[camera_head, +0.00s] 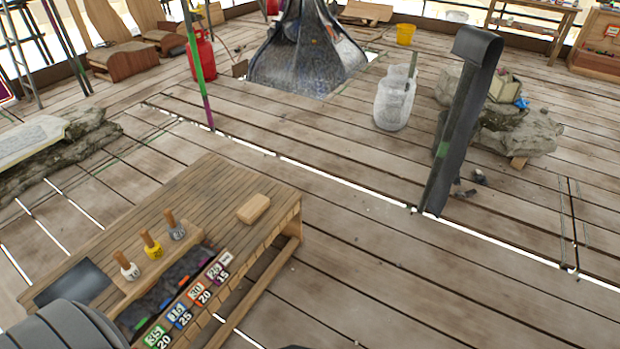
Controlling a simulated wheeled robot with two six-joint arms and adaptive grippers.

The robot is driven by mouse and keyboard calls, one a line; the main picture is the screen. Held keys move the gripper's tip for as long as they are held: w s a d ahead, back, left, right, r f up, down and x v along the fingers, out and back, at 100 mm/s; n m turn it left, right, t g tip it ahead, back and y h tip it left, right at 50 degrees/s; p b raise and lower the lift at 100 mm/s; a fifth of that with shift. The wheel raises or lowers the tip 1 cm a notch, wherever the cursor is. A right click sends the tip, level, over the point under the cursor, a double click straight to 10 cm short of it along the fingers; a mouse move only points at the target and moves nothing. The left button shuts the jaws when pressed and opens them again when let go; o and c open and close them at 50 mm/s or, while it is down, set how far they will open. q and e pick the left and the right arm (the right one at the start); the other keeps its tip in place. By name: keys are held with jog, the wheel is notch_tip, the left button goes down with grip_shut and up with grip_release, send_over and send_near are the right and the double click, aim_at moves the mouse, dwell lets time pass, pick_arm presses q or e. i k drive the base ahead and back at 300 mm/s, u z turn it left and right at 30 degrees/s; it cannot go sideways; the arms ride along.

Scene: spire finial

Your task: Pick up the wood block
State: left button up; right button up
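The wood block (253,208) is a small, light tan block with rounded edges. It lies flat on the right part of the wooden workbench (225,185), close to the bench's right edge, with nothing touching it. A dark grey rounded part of my own body shows at the bottom left corner, over the front of the bench. Neither of my grippers can be made out in the head view.
Several wooden-handled stamps (151,244) stand in a row left of the block. Numbered colored cards (183,314) line the bench's front tray. A dark metal post (462,125) rises at the right. Plank floor right of the bench is clear.

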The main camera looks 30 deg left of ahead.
aim_at(252, 211)
jog(key=u, duration=0.05)
jog(key=i, duration=1.45)
jog(key=u, duration=0.8)
jog(key=i, duration=0.9)
jog(key=u, duration=1.2)
jog(key=i, duration=0.55)
jog(key=u, duration=0.35)
